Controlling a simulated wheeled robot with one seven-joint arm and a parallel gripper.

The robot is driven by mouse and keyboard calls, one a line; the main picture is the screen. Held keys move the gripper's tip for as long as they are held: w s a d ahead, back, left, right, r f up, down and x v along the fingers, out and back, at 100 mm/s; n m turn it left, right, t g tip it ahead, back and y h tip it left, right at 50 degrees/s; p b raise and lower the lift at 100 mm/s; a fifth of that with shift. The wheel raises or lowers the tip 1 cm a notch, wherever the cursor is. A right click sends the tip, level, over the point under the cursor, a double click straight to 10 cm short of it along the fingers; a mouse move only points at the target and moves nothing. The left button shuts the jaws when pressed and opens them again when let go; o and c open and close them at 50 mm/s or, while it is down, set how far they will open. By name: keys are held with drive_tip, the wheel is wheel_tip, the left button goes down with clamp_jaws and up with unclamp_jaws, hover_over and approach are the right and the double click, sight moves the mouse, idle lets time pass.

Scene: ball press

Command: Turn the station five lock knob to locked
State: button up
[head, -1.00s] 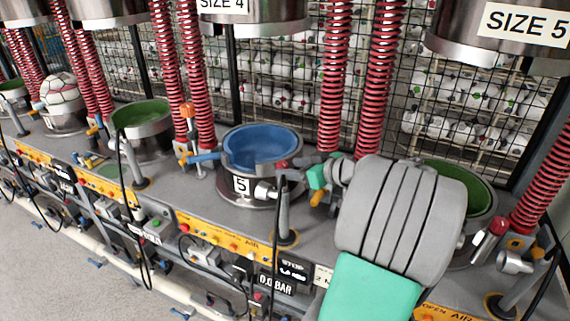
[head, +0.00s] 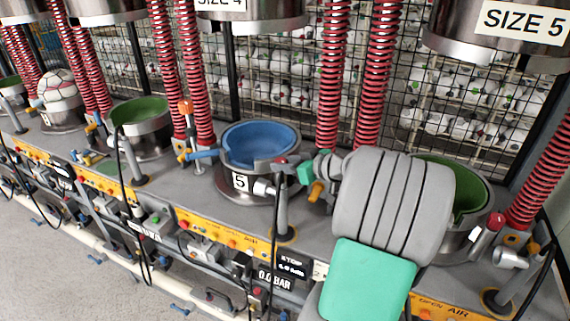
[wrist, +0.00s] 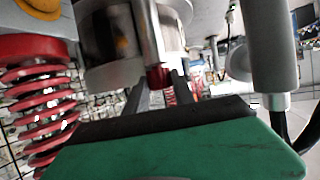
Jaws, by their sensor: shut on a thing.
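Station five has a blue cup (head: 258,143) in a steel ring with a "5" label (head: 240,181). The small red lock knob (head: 280,162) is at the ring's right front side, by a grey post. My gripper (head: 288,164) reaches in from the right and is shut on the knob. In the wrist view the red knob (wrist: 158,77) shows between the two dark fingers of my gripper (wrist: 162,88), just below the steel ring. My arm and green wrist part hide much of the fingers in the head view. The knob's turn angle is too small to read.
A grey post (wrist: 272,45) stands close on the right in the wrist view, and a red spring (wrist: 38,100) on the left. A green cup (head: 470,190) is behind my arm. An orange-topped lever (head: 186,108) stands left of station five.

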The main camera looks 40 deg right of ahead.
clamp_jaws()
drive_tip(key=shift+a+f+m+h+b, duration=0.1)
drive_tip(key=shift+m+h+b, duration=0.2)
drive_tip(key=shift+b, duration=0.25)
drive_tip(key=shift+m+t+h+b, duration=0.3)
drive_tip(key=shift+m+h+b, duration=0.1)
drive_tip(key=shift+m+h, duration=0.15)
drive_tip(key=o, duration=1)
unclamp_jaws()
drive_tip(key=shift+s, duration=0.1)
